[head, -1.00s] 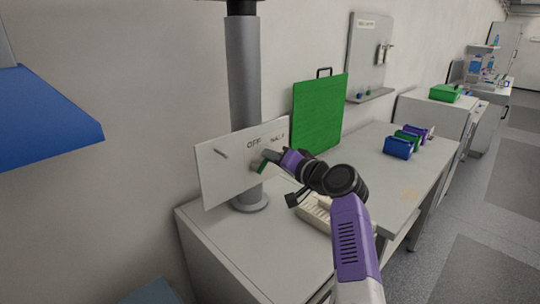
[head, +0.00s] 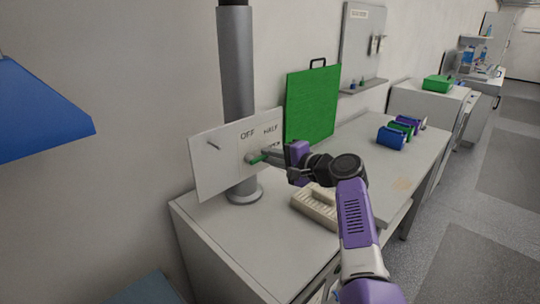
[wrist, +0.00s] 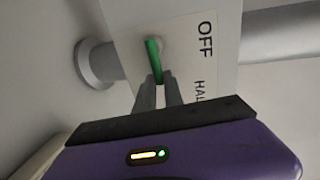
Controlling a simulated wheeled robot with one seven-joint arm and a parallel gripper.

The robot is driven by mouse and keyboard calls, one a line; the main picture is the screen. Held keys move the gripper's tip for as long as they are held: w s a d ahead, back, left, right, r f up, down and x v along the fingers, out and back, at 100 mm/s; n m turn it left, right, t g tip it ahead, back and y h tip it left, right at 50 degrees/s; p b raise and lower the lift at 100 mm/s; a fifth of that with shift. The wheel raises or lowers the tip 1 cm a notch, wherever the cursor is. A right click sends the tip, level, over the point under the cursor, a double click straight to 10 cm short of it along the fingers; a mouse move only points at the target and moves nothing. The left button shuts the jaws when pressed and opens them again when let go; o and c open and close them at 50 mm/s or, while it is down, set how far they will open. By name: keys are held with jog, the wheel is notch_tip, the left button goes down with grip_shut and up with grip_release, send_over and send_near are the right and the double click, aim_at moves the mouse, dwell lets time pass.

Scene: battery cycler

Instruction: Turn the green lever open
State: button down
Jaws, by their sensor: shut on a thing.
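The green lever (head: 258,159) sits on a white panel (head: 215,160) fixed to a grey vertical pipe (head: 237,70). It points right and slightly up in the head view. My gripper (head: 267,155) reaches it from the right and is shut on its free end. In the wrist view the lever (wrist: 154,60) runs from its pivot down between my fingertips (wrist: 158,82). The panel reads OFF and HALF. A third label is partly hidden behind my gripper.
A small pin (head: 213,145) sticks out of the panel's left part. A beige slotted tray (head: 315,208) lies on the bench below my arm. A green board (head: 312,105) stands behind. Blue, green and purple holders (head: 392,137) sit farther right.

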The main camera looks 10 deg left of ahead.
jog(key=shift+d+f, duration=0.1)
jog(key=shift+f, duration=0.05)
dwell(0.4)
jog(key=c, duration=1.5)
grip_release()
jog(key=shift+o, duration=0.2)
jog(key=v, duration=0.7)
jog(key=shift+s+d, duration=0.15)
jog(key=shift+d, duration=0.15)
